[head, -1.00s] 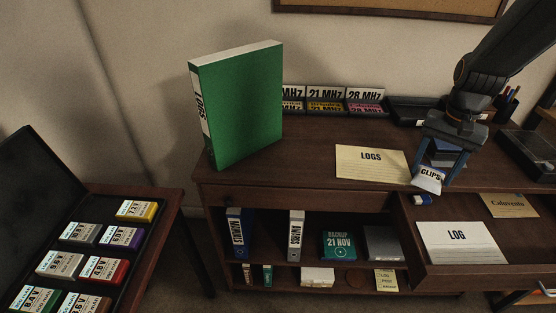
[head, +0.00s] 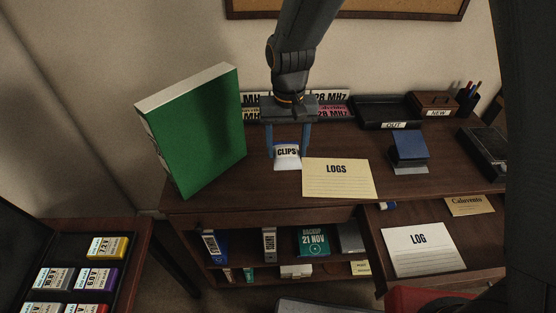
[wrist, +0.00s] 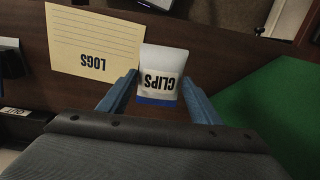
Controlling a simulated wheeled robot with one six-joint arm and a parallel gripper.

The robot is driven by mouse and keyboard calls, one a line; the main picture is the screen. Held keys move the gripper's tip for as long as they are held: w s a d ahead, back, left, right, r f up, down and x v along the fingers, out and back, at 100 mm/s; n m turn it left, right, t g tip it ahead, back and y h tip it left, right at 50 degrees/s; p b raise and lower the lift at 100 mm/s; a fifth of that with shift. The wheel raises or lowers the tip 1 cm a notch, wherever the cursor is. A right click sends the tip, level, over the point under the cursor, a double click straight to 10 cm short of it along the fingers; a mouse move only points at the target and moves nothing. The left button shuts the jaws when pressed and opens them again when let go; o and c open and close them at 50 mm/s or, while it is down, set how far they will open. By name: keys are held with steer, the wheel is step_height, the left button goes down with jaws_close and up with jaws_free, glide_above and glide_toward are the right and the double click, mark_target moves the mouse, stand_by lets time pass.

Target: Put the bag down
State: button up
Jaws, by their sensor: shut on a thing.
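A small white bag (head: 287,160) labelled CLIPS, with a blue band, is between the fingers of my gripper (head: 289,152). The bag also shows in the wrist view (wrist: 160,72), upside down there, with a blue finger on each side. My gripper is shut on it and points down over the dark wooden desk top (head: 262,188). The bag is just left of the yellow LOGS card (head: 338,178) and right of the green LOGS binder (head: 197,132). I cannot tell whether the bag's lower end touches the desk.
Frequency cards (head: 330,103) stand behind my gripper. A dark blue block on a stand (head: 409,148) and the OUT tray (head: 388,110) are to the right. An open drawer holds a LOG pad (head: 422,250). Some desk is bare between binder and LOGS card.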

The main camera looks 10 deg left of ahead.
mark_target(288, 152)
step_height(288, 152, down, 4)
steer(key=shift+w+d+f+p, duration=0.1)
steer(key=shift+d+f+p, duration=0.05)
steer(key=shift+p, duration=0.3)
steer(key=shift+f+p, duration=0.6)
steer(key=shift+f, duration=1.5)
steer(key=shift+f, duration=0.1)
steer(key=o, duration=1.1)
steer(key=shift+c, duration=0.2)
step_height(288, 152, up, 12)
steer(key=b, duration=0.3)
steer(key=s+d+r+m, duration=0.1)
steer(key=s+d, duration=0.3)
steer(key=d, duration=0.9)
steer(key=s+d+r+m+t, duration=0.1)
steer(key=s+d, duration=0.4)
steer(key=d, duration=0.8)
steer(key=shift+s+d+m, duration=0.2)
steer(key=shift+d+m, duration=0.05)
steer(key=shift+m, duration=0.15)
